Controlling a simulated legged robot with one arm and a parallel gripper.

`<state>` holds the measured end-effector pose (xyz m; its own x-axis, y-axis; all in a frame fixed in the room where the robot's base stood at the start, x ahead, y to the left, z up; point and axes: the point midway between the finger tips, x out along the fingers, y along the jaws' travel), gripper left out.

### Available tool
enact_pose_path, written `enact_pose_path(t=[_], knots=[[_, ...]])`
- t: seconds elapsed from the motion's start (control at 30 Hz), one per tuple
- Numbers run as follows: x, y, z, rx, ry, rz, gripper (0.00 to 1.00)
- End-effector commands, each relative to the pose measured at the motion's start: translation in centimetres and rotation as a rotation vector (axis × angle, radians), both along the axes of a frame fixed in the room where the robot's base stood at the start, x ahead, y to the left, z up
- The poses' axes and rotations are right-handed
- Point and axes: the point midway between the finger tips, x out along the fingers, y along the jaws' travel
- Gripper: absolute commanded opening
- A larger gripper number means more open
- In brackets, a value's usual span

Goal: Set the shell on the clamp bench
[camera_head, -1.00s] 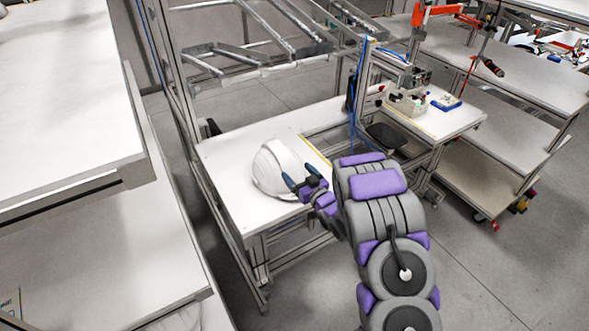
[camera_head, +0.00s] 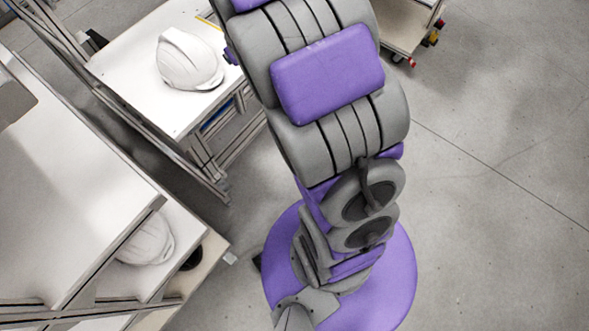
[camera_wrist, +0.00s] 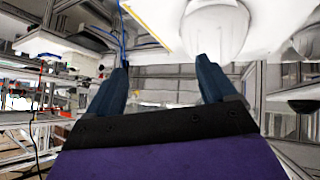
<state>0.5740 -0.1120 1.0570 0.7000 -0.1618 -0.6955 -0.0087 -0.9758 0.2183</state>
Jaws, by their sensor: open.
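A white helmet shell (camera_head: 188,60) rests on the white top of the clamp bench (camera_head: 130,72) in the head view, near the bench's right edge. In the wrist view the shell (camera_wrist: 216,24) shows at the top, beyond the fingertips, against the white bench top (camera_wrist: 275,20). My gripper (camera_wrist: 163,66) is open with its two dark blue fingers spread and nothing between them. It appears apart from the shell. In the head view my arm hides most of the gripper.
A second white shell (camera_head: 148,242) lies on a lower shelf of the rack (camera_head: 75,185) at the left. The bench's metal frame posts stand between this rack and the bench. Grey floor (camera_head: 490,200) is open on the right.

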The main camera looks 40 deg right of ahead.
Motion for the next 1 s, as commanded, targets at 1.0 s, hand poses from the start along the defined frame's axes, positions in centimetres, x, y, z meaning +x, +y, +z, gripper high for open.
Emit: enact_pose_path(t=[1.0], knots=[[-40.3,11.2,7.8,0.208,0.934,-0.094,0.85]])
